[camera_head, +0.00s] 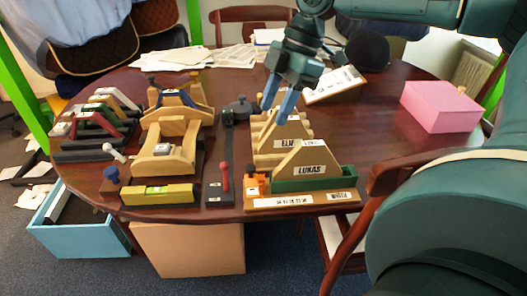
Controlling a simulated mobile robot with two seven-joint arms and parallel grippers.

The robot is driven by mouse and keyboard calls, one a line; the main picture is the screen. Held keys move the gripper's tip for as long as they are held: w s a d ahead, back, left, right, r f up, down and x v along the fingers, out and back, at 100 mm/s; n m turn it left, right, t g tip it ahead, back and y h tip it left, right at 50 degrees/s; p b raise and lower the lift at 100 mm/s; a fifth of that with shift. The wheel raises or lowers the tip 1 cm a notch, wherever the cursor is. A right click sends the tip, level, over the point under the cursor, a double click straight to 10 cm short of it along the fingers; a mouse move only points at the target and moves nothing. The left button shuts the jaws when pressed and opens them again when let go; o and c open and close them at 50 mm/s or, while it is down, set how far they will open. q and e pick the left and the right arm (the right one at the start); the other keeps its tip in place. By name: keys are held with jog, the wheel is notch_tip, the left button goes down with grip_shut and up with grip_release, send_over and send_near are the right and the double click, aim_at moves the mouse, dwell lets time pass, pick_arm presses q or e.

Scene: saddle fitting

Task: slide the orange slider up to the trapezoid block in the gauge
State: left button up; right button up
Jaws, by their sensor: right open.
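The orange slider (253,184) is small and sits at the left end of the gauge (345,196), a wooden base with labels on its front at the table's front edge. A wooden trapezoid block (312,158) marked LUKAS stands upright at the gauge, to the right of the slider; its lower edge is partly hidden by a green rail (335,181). My right gripper (278,105) points down with its blue fingers apart and empty. It appears above and behind the slider and block, near a second labelled wooden block (288,131). My left gripper is not in view.
Wooden saddle-like fixtures (165,160) and a yellow level (157,194) stand left of the gauge. A dark strip with a red peg (223,178) lies close to its left. A pink box (440,106) is at the right. The table between gauge and box is largely clear.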

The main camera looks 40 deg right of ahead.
aim_at(251, 167)
pick_arm(q)
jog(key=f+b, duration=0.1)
jog(key=b, duration=0.1)
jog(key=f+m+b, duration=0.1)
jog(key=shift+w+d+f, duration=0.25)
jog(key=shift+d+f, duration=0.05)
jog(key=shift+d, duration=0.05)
pick_arm(e)
jog(key=x, duration=1.3)
jog(key=shift+s+f, duration=0.1)
grip_shut()
